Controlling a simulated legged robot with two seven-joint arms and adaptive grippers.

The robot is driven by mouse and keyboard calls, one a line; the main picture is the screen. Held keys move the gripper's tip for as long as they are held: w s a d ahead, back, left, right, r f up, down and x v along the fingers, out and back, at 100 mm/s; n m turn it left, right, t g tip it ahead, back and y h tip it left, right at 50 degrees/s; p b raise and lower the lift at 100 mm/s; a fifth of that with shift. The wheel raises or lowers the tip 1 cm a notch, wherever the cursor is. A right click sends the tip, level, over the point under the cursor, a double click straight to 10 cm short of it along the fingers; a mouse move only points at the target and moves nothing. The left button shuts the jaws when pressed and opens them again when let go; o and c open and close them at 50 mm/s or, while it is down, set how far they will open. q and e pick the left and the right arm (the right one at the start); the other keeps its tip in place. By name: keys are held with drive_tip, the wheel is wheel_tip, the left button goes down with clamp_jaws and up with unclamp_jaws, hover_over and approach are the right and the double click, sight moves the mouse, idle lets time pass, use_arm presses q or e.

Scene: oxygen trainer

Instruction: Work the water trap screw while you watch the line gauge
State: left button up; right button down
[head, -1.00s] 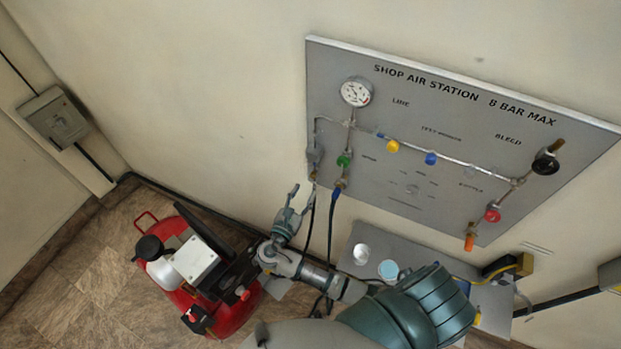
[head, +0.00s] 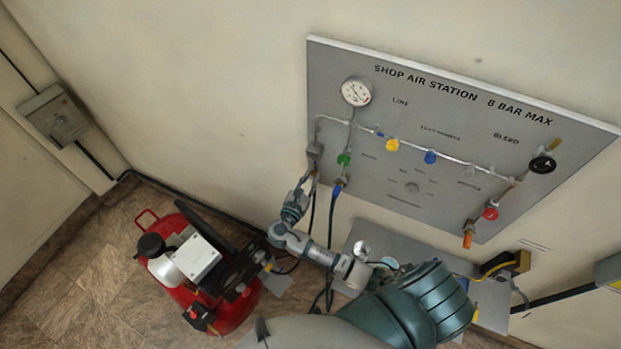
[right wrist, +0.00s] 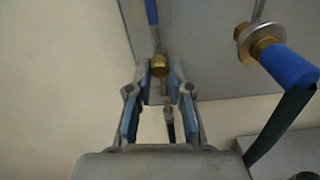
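The line gauge (head: 356,92) is a round white dial at the upper left of the grey panel; its needle is too small to read surely. Below it, at the panel's left edge, hangs the grey water trap (head: 315,152). My right gripper (head: 303,188) is just under the trap in the head view. In the right wrist view, a brass screw (right wrist: 159,66) shows between the tips of my right gripper (right wrist: 161,72). The fingers are apart with small gaps beside the screw; I cannot tell whether either touches it.
A green knob (head: 344,160) and a blue hose fitting (head: 339,184) sit close right of the trap; the blue-sleeved fitting (right wrist: 288,66) also shows in the wrist view. A red compressor (head: 222,312) stands on the floor at left. A grey shelf (head: 365,232) lies below the panel.

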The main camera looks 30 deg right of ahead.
drive_tip(key=shift+m, duration=0.3)
drive_tip(key=m, duration=0.2)
drive_tip(key=shift+a+m+b, duration=0.1)
drive_tip(key=shift+m+b, duration=0.3)
drive_tip(key=shift+f+m+b, duration=0.15)
drive_tip(key=shift+m+b, duration=3.05)
drive_tip(key=shift+m, duration=2)
